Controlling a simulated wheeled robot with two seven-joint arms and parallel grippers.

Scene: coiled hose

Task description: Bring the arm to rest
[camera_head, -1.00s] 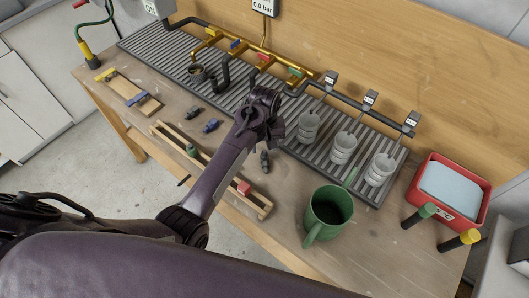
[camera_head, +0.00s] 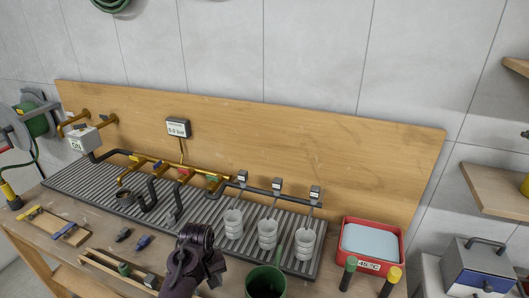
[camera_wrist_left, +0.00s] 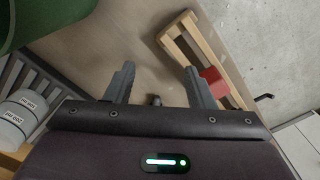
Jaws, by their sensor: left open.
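My left arm comes up from the bottom edge of the head view, and its dark wrist shows in front of the ribbed drain mat (camera_head: 75,181). In the left wrist view my left gripper (camera_wrist_left: 158,82) points down at the workbench with two grey fingers well apart and nothing between them. A small dark piece lies on the bench just beyond the palm edge. The wooden rack (camera_wrist_left: 195,50) with a red block (camera_wrist_left: 214,82) is beside the right finger. The green mug (camera_wrist_left: 38,15) is at the upper left. My right gripper is not in view.
Three ringed white cups (camera_head: 267,234) stand on the mat. A red tub (camera_head: 372,262) reading 45 °C stands at the right, near green- and yellow-capped handles. A hose reel (camera_head: 38,118) hangs at the left.

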